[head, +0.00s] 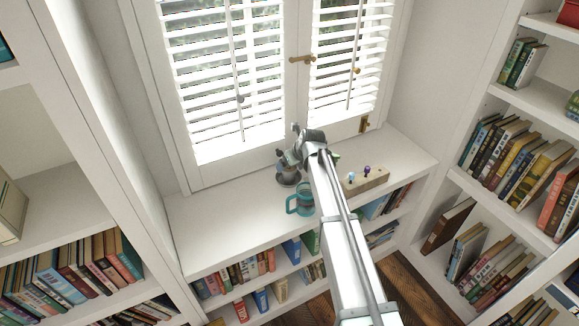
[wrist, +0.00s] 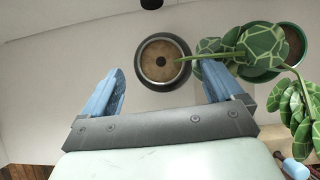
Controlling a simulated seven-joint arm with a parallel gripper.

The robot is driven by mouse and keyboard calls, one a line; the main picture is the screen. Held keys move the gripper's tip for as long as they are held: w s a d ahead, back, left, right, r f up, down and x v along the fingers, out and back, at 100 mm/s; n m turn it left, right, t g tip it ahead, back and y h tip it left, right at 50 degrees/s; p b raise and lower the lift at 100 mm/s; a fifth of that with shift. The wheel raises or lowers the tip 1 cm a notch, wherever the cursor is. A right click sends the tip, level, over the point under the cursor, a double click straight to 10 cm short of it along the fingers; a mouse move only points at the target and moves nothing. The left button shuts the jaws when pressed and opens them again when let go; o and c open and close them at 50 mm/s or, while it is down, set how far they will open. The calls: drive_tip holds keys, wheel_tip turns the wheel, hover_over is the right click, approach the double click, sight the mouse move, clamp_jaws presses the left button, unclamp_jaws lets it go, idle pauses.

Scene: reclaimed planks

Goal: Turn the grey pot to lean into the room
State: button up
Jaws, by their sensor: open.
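The grey pot (wrist: 163,81) shows from above in the wrist view, a dark round rim around brown soil. A green stem runs from its soil toward the right, to large patterned leaves (wrist: 264,46). In the head view the grey pot (head: 288,178) stands on the white window ledge, partly hidden by my arm. My gripper (wrist: 160,76) is open, its two blue fingers apart on either side of the pot's near edge in the picture. It is above the pot in the head view (head: 294,157). I cannot tell whether the fingers touch it.
A green pot (wrist: 297,38) is close on the right in the wrist view, partly covered by leaves. A teal mug (head: 301,204) and a wooden block (head: 367,182) with small knobs stand on the ledge (head: 220,225). Shuttered windows (head: 225,90) rise behind. The ledge's left part is clear.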

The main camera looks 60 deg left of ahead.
drive_tip(key=v, duration=0.9)
